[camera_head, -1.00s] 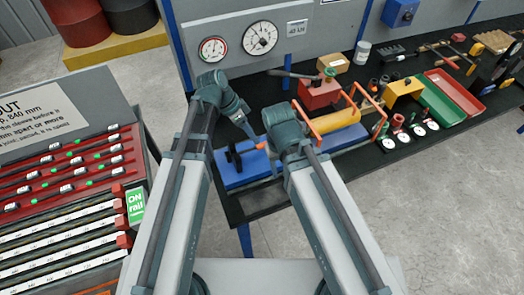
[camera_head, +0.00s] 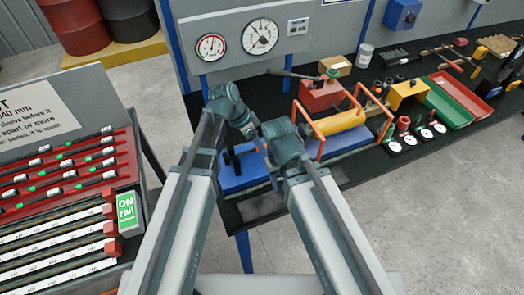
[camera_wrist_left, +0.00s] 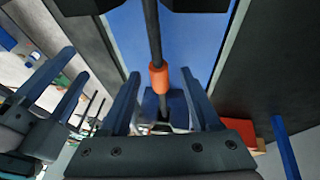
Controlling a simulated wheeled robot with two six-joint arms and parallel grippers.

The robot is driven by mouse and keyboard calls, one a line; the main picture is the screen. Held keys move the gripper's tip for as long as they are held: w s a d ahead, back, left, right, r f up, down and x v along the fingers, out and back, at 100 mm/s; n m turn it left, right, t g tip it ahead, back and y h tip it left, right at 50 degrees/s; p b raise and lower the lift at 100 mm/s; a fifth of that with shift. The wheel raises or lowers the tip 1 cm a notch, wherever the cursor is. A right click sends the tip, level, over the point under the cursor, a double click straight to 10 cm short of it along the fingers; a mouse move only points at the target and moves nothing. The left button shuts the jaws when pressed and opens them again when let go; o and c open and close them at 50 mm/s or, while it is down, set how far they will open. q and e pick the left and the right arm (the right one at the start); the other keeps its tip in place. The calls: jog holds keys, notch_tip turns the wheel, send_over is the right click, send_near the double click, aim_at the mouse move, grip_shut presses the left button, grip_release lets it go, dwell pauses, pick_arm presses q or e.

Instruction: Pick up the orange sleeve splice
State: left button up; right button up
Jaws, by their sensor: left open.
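The orange sleeve splice (camera_wrist_left: 158,78) is a short orange collar around a dark bar (camera_wrist_left: 154,40) in the left wrist view. The bar runs above a blue base (camera_head: 240,170). My left gripper (camera_wrist_left: 160,88) is open, with one finger on each side of the sleeve and a gap on both sides. In the head view my left gripper (camera_head: 256,138) is over the blue base, and the sleeve is mostly hidden by my arms. My right gripper (camera_wrist_left: 58,85) shows at the left of the wrist view, its two fingers apart and empty.
A red block (camera_head: 320,94), orange frame bars (camera_head: 309,125) and a yellow cylinder (camera_head: 345,120) stand just right on the black bench. Green (camera_head: 445,103) and red trays lie farther right. A rack of bars (camera_head: 65,175) stands at left, and a gauge panel (camera_head: 235,45) rises behind.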

pick_arm(q)
jog(key=shift+r, duration=0.1)
grip_shut()
dwell(1.2)
